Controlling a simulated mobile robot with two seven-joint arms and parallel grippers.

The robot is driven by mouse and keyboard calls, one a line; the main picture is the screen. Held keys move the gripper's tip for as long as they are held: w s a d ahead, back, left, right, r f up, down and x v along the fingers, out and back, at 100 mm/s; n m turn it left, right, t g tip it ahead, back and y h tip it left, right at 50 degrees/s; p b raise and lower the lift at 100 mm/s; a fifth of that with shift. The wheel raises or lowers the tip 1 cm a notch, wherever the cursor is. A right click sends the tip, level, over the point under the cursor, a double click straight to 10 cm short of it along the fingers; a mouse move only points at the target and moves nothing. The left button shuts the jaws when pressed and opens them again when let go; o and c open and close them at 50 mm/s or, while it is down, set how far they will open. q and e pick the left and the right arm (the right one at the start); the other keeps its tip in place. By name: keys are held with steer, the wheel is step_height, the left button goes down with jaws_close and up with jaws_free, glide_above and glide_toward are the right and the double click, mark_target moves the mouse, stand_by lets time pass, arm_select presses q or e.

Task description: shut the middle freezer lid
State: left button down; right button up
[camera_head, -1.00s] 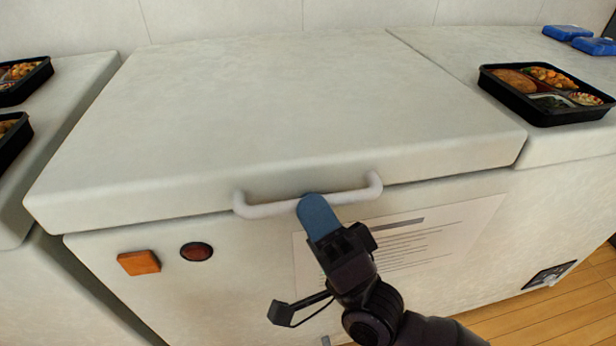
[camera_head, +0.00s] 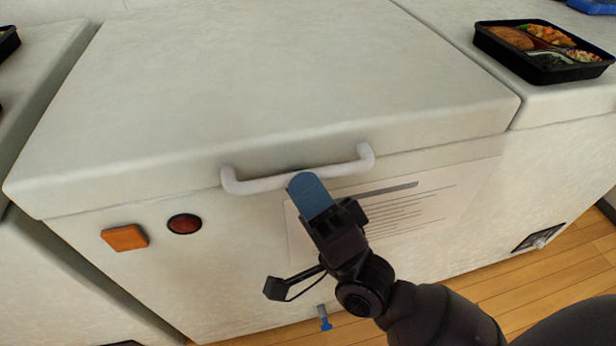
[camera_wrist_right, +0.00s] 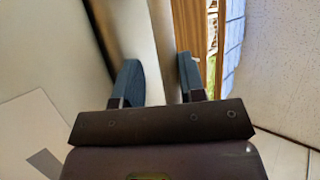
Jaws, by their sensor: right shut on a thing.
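The middle freezer lid (camera_head: 250,85) is a broad off-white slab lying flat on the freezer body (camera_head: 235,265), with only a thin dark seam below its front edge. A pale handle (camera_head: 238,186) is fixed to the lid's front. My right gripper (camera_head: 305,183) has its blue fingers at the middle of the handle and is shut on it. In the right wrist view, the two fingers (camera_wrist_right: 160,82) stand either side of a pale bar that looks like the handle. My left gripper is in neither current view.
Neighbouring freezers stand close on both sides. A black bento tray (camera_head: 482,63) rests on the right one. An orange block (camera_head: 125,238), a dark red round button (camera_head: 184,224) and a printed sheet (camera_head: 425,210) are on the front. Wooden floor (camera_head: 520,285) shows at lower right.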

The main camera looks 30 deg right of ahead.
steer(key=shift+f, duration=0.4)
arm_select(q)
steer(key=shift+d+r+g+p, duration=0.15)
steer(key=shift+g+p, duration=0.25)
steer(key=shift+p, duration=0.7)
arm_select(e)
steer(key=s+d+f, duration=0.1)
steer(key=s+d, duration=0.1)
steer(key=s, duration=0.5)
steer(key=s+d+f, duration=0.1)
steer(key=s+d, duration=0.1)
steer(key=s, duration=0.6)
steer(key=shift+d+f, duration=0.3)
steer(key=shift+d, duration=0.05)
arm_select(q)
steer(key=shift+w, duration=0.1)
